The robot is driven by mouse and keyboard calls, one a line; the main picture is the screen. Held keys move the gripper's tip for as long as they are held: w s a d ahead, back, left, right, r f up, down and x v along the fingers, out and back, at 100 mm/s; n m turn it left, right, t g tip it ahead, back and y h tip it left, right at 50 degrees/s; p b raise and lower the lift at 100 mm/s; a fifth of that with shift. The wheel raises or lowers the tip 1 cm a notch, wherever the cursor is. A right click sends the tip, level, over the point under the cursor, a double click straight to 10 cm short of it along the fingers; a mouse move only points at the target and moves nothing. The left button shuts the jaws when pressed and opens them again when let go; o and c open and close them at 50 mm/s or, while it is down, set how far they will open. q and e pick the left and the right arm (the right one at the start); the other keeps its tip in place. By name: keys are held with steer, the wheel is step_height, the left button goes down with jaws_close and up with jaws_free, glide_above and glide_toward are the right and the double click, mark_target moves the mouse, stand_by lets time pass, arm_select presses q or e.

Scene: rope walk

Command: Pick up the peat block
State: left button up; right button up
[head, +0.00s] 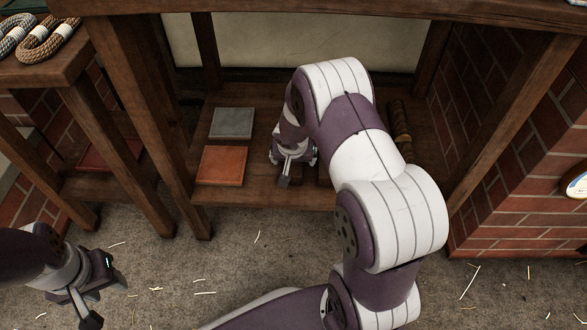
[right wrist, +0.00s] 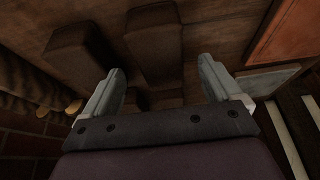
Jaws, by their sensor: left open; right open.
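Several dark brown blocks, which look like peat, lie on a wooden shelf in the right wrist view. One peat block (right wrist: 153,40) lies just beyond and between the fingertips of my right gripper (right wrist: 162,72). Another brown block (right wrist: 80,55) lies left of it, and smaller dark shapes show lower between the fingers. The right gripper is open and empty, pointing at the shelf; I cannot tell how far above it is. My left gripper (head: 84,302) is open and empty above the floor at lower left.
On the shelf (head: 265,195) lie an orange-red slab (head: 222,166) and a grey slab (head: 232,123), left of my right gripper. Dark rolls (head: 400,125) lie at its right end. Wooden posts, a top beam (head: 420,10) and a brick wall (head: 520,180) frame the shelf.

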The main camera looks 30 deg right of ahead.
mark_target(293, 163)
steer(key=b+x, duration=0.2)
steer(key=x, duration=0.2)
steer(key=shift+f, duration=0.3)
arm_select(q)
step_height(293, 163, down, 3)
steer(key=shift+r, duration=0.2)
arm_select(e)
steer(key=shift+r, duration=0.1)
steer(key=c, duration=1.1)
steer(key=shift+c, duration=0.2)
arm_select(q)
steer(key=shift+r, duration=0.1)
arm_select(e)
steer(key=shift+r, duration=0.15)
